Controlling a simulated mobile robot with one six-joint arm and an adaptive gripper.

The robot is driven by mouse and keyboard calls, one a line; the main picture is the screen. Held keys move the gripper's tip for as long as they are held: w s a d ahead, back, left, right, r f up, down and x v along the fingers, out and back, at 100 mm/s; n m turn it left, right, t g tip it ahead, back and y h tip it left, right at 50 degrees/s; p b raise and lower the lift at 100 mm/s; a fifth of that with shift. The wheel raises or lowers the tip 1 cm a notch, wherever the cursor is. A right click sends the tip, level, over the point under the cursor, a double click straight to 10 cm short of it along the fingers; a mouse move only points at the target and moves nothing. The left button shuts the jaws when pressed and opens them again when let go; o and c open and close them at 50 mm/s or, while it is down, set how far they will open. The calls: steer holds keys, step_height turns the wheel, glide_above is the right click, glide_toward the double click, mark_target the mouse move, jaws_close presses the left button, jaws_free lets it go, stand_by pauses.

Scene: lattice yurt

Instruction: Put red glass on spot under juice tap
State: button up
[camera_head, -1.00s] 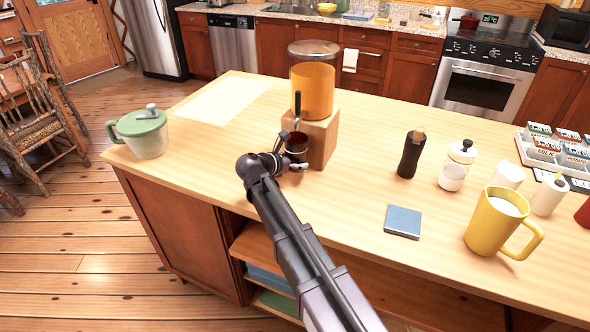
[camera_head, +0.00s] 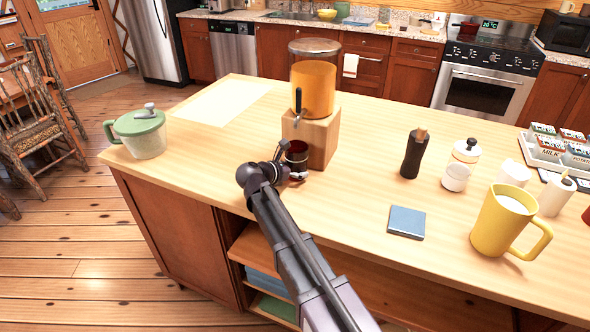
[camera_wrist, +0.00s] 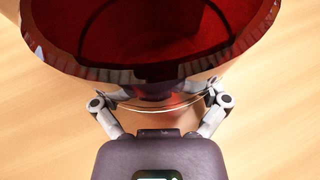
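The red glass (camera_head: 297,153) is upright in front of the wooden base of the juice dispenser (camera_head: 320,135), below its tap (camera_head: 298,102). My gripper (camera_head: 288,166) reaches it from the lower left, with a finger on each side. In the wrist view the dark red rim and inside of the glass (camera_wrist: 150,35) fill the top, and the finger links of my gripper (camera_wrist: 160,98) pass under the rim on both sides. The fingertips are hidden there. The glass appears empty. Whether its bottom touches the counter cannot be told.
A green-lidded pitcher (camera_head: 140,134) stands at the counter's left end. To the right are a blue square coaster (camera_head: 406,222), a dark bottle (camera_head: 414,155), a white jar (camera_head: 460,167) and a yellow mug (camera_head: 502,222). The counter between dispenser and coaster is clear.

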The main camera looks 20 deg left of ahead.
steer(key=shift+r, duration=0.15)
stand_by(0.3)
steer(key=shift+r, duration=0.15)
steer(key=p+v, duration=0.5)
steer(key=v, duration=0.7)
